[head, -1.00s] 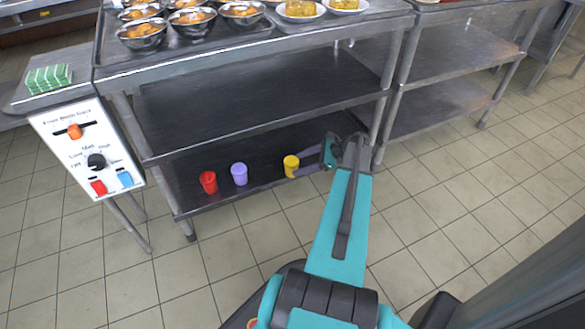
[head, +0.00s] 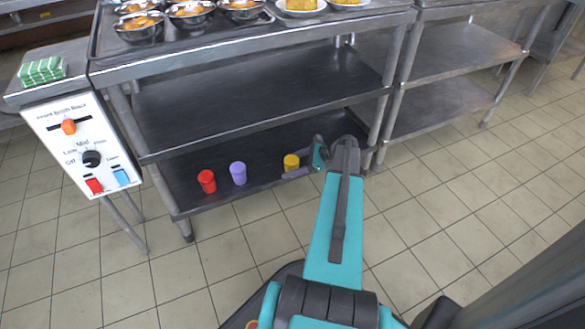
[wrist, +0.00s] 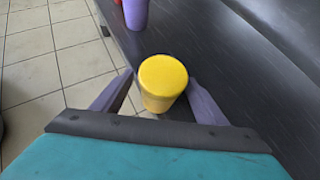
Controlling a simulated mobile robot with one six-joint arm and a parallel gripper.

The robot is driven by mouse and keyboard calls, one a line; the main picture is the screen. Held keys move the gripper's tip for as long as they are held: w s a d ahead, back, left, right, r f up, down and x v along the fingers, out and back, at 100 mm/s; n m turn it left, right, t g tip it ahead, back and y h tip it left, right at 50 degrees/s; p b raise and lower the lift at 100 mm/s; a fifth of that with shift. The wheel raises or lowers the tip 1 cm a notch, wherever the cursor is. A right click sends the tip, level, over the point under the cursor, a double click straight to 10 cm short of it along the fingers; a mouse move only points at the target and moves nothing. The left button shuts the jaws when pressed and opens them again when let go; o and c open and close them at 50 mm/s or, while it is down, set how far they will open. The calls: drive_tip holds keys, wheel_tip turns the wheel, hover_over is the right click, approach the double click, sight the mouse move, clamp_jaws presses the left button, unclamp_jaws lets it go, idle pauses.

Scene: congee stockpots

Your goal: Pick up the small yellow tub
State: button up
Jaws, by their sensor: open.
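The small yellow tub (head: 291,162) stands upright on the bottom shelf of the steel table, near its front edge. In the wrist view the yellow tub (wrist: 163,80) sits between the tips of the two purple fingers of my gripper (wrist: 160,98). The fingers are spread apart, with a visible gap on the left side; the right finger is close to the tub, and I cannot tell if it touches. In the head view my gripper (head: 300,172) reaches in from the right at shelf height, partly hidden by the arm.
A purple tub (head: 238,173) and a red tub (head: 207,181) stand to the left on the same bottom shelf (head: 270,140). The middle shelf (head: 260,95) hangs above. A control panel (head: 85,145) stands at the left. The tiled floor in front is clear.

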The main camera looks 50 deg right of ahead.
sight(289, 161)
idle(0.5)
drive_tip(key=c, duration=1.2)
drive_tip(key=shift+o, duration=0.2)
drive_tip(key=shift+r, duration=0.25)
drive_tip(key=shift+r+p, duration=0.5)
drive_tip(key=shift+r, duration=0.05)
drive_tip(key=r+p, duration=0.1)
drive_tip(key=r, duration=0.1)
drive_tip(key=shift+s+a+r+p, duration=0.1)
drive_tip(key=shift+s+r+p, duration=0.2)
drive_tip(key=shift+s+p, duration=0.1)
drive_tip(key=s+p, duration=0.1)
drive_tip(key=s, duration=0.4)
drive_tip(key=s+a+p, duration=0.1)
drive_tip(key=s, duration=0.4)
drive_tip(key=s+r+p, duration=0.1)
drive_tip(key=s+p, duration=0.1)
drive_tip(key=s, duration=0.3)
drive_tip(key=shift+a, duration=0.25)
drive_tip(key=shift+c, duration=0.6)
